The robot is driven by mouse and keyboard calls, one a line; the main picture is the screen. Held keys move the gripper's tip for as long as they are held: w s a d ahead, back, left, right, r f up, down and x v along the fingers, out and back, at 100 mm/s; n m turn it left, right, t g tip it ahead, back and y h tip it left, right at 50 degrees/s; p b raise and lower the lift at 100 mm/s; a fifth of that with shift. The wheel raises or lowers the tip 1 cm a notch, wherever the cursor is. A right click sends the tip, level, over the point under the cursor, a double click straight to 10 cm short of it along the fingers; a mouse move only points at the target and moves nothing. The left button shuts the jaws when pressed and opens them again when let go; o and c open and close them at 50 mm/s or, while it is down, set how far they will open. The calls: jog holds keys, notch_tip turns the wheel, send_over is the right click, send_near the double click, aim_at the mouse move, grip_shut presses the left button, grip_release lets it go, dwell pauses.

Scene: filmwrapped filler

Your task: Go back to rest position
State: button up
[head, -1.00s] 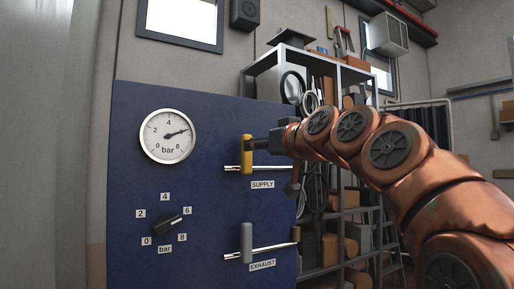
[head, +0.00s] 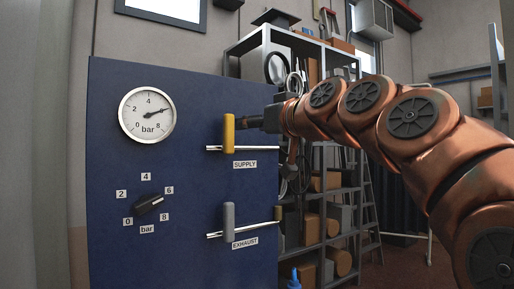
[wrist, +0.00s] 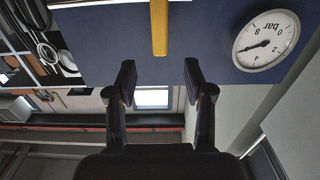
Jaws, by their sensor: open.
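My gripper (wrist: 157,82) is open and empty in the wrist view, with its two dark fingers apart. The yellow supply lever (wrist: 159,28) stands beyond the fingertips, roughly in line with the gap between them. In the head view my arm reaches in from the right, and my gripper (head: 248,122) is beside the upright yellow supply lever (head: 228,133). The head view does not show clearly how wide the gap to the lever is.
The blue panel (head: 190,190) carries a pressure gauge (head: 147,115), a black knob (head: 149,205) and a grey exhaust lever (head: 228,222). A metal shelf (head: 312,230) with boxes stands right of the panel. A blue bottle tip (head: 294,280) shows at the bottom.

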dwell(0.4)
